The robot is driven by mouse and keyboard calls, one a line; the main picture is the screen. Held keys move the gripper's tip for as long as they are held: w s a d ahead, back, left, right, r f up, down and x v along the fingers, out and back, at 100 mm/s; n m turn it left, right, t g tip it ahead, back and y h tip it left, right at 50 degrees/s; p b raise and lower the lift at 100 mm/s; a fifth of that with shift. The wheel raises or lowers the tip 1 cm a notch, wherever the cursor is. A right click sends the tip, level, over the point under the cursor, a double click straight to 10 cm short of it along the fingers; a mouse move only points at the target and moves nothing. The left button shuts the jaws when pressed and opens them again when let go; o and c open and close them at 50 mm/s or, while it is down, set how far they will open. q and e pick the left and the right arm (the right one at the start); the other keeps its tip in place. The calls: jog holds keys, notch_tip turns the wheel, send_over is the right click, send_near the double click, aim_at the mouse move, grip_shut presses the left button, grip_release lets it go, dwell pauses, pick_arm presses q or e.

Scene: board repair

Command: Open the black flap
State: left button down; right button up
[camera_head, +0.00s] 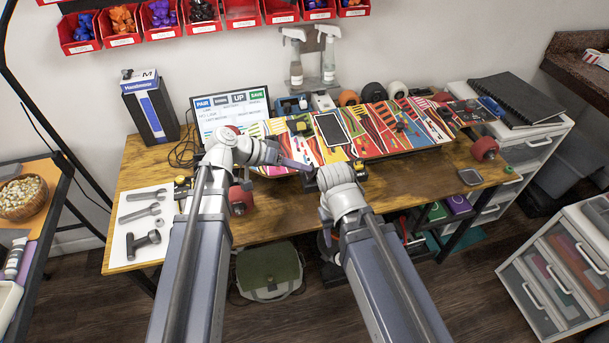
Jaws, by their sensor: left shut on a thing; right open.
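The black flap (332,129) is a dark rectangle with a pale border, set in the colourful skateboard deck (385,118) on the wooden table. It looks flat with the deck; I cannot tell if any edge is raised. My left gripper (303,167) is at the deck's front edge, below and left of the flap. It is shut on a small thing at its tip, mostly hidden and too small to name. My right gripper (357,171) is open at the front edge, just below the flap. The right forearm hides most of its fingers.
A screen (230,108) and two spray bottles (329,55) stand behind the deck. Red wheels (484,148) stick out at the deck's ends. A white sheet with tools (133,224) lies at the left. Red bins (120,27) hang above. The table's right front holds a small grey tray (470,177).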

pick_arm(q)
jog(key=shift+s+a+f+t+h+b, duration=0.15)
jog(key=shift+a+f+t+h+b, duration=0.25)
jog(key=shift+h+b, duration=1.2)
jog(key=shift+s+a+f+t+h+b, duration=0.25)
jog(key=shift+a+t+h+b, duration=0.25)
jog(key=shift+b, duration=2.15)
jog(key=shift+s+a+f+t+h+b, duration=0.1)
jog(key=shift+a+f+t+h+b, duration=0.2)
jog(key=shift+h+b, duration=1.35)
jog(key=shift+y+b, duration=0.45)
jog(key=c, duration=0.8)
grip_release()
jog(key=shift+c, duration=0.2)
jog(key=v, duration=0.8)
jog(key=shift+w, duration=0.15)
